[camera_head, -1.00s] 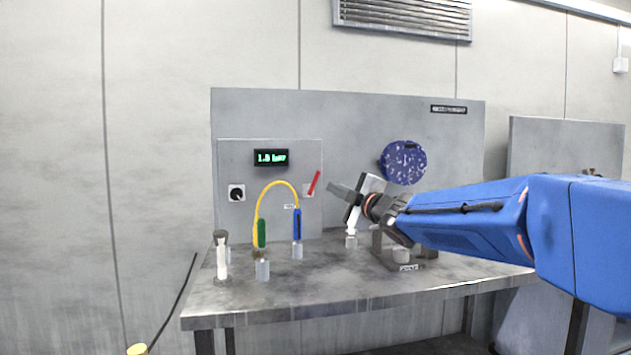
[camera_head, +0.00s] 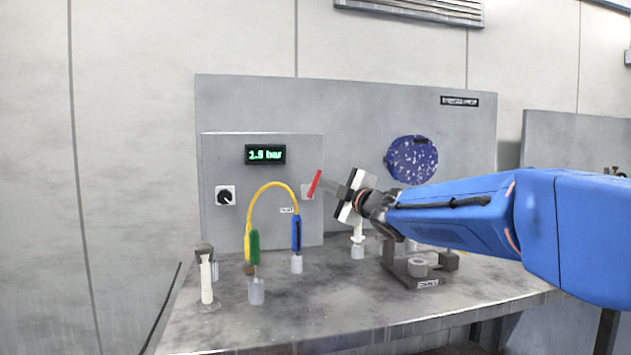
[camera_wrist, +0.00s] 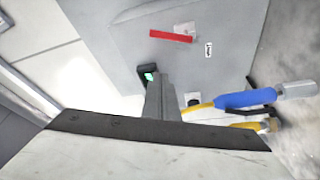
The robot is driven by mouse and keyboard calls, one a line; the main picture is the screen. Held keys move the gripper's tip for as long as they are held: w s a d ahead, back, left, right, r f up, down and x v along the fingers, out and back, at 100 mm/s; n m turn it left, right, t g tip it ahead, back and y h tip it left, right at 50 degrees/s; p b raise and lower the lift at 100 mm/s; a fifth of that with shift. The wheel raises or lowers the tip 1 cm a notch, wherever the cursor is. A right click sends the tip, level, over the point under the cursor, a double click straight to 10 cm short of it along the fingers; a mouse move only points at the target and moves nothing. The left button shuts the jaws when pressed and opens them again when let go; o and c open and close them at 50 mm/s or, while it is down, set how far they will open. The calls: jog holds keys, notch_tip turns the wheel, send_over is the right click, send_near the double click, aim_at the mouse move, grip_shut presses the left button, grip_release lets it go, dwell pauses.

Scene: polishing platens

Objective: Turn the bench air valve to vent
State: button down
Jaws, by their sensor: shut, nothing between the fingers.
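The air valve's red lever (camera_head: 315,184) sits on a small light plate on the grey panel, tilted with its upper end leaning right. In the wrist view the red lever (camera_wrist: 171,37) shows at the top, lying nearly level in the picture. My gripper (camera_head: 325,183) is shut and empty, its tips just right of the lever in the head view. In the wrist view my gripper (camera_wrist: 164,84) points at the panel, and a gap shows between its tips and the lever. A small label (camera_head: 287,210) below the lever is too small to read.
A green-lit display (camera_head: 265,154) and a black knob (camera_head: 225,196) are on the panel (camera_head: 235,225). A yellow hose (camera_head: 270,186) arches between green and blue handles below the lever. A white cylinder (camera_head: 206,280) stands at the bench's left. A blue speckled disc (camera_head: 412,160) hangs right.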

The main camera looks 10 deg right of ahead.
aim_at(314, 184)
jog(key=w, duration=1.1)
jog(key=shift+w, duration=0.3)
